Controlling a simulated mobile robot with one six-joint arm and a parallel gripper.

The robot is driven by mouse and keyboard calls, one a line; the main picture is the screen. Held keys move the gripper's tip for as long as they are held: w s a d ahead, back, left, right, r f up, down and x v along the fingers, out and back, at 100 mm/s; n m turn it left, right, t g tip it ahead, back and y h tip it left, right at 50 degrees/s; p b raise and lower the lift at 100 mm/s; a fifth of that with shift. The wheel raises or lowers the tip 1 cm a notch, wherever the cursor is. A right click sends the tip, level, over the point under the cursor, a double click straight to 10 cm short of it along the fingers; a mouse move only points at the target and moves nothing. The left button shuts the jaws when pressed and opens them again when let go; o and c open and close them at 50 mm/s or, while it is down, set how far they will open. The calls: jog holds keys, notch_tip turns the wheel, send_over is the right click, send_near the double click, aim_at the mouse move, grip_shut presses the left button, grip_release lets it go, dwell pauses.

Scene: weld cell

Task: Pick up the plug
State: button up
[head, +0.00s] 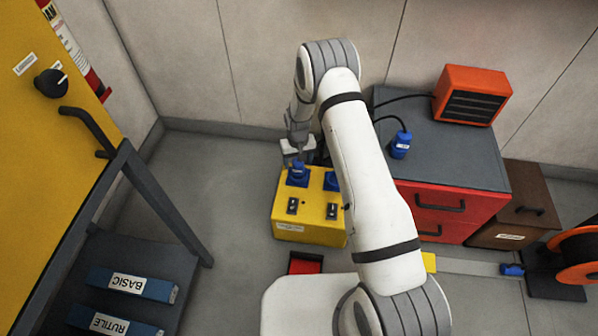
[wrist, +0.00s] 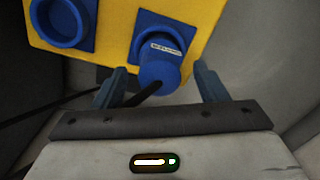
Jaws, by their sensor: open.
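A blue plug (wrist: 160,68) with a white label and a black cable sits in a blue socket on the yellow box (wrist: 112,28), seen in the wrist view. In the head view this plug (head: 298,169) is at the box's left socket, just below my gripper (head: 298,150). My gripper also shows in the wrist view (wrist: 160,75), open, with one finger on each side of the plug. Another labelled blue plug (head: 400,147) on a black cable lies on the grey cabinet top. My arm hides part of the box's right side.
An orange heater-like unit (head: 473,95) stands on the grey-topped red cabinet (head: 440,150). A second socket (wrist: 62,22) on the box looks empty. A rack with blue boxes (head: 130,283) is at left. An orange reel (head: 580,258) is at right.

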jog(key=shift+f, duration=0.8)
jog(key=shift+r, duration=0.1)
jog(key=c, duration=1.2)
